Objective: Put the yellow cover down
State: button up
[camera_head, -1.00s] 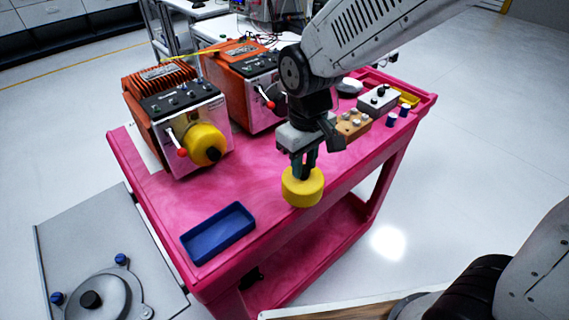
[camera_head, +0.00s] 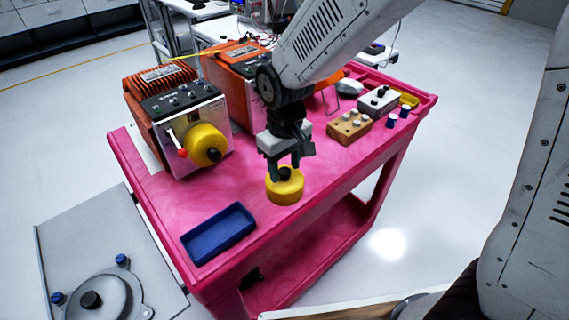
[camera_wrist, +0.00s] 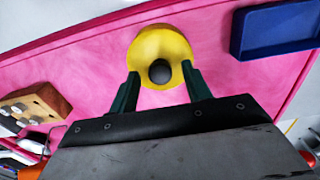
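The yellow cover (camera_head: 284,190), a round disc with a dark knob on top, appears to rest upright on the pink cart top (camera_head: 165,205) near its front edge. My gripper (camera_head: 284,170) is just above it, pointing down. In the wrist view, the fingers of my gripper (camera_wrist: 160,85) stand apart on either side of the knob, with gaps showing. The cover (camera_wrist: 163,42) lies just beyond the fingertips in that view. The underside of the cover is hidden.
A blue tray (camera_head: 218,233) lies to the left of the cover. Two orange-and-grey servo units stand behind, the nearer one (camera_head: 165,105) with a yellow cover on its front. A wooden block with knobs (camera_head: 349,126) and a grey box (camera_head: 378,102) sit to the right.

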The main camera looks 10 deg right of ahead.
aim_at(285, 170)
notch_tip(285, 170, up, 12)
dwell(0.6)
jog(key=s+d+r+m, duration=0.1)
jog(key=s+d+r, duration=0.15)
jog(key=d, duration=0.35)
jog(key=s+d+r+m, duration=0.2)
jog(key=s+d, duration=0.2)
jog(key=d, duration=0.2)
jog(key=s+d+m, duration=0.2)
jog(key=s+d, duration=0.2)
jog(key=s, duration=0.2)
jog(key=s+d+m+t, duration=0.1)
jog(key=s+d, duration=0.3)
jog(key=s, duration=0.3)
jog(key=shift+d+m, duration=0.35)
jog(key=shift+m, duration=0.05)
dwell(0.5)
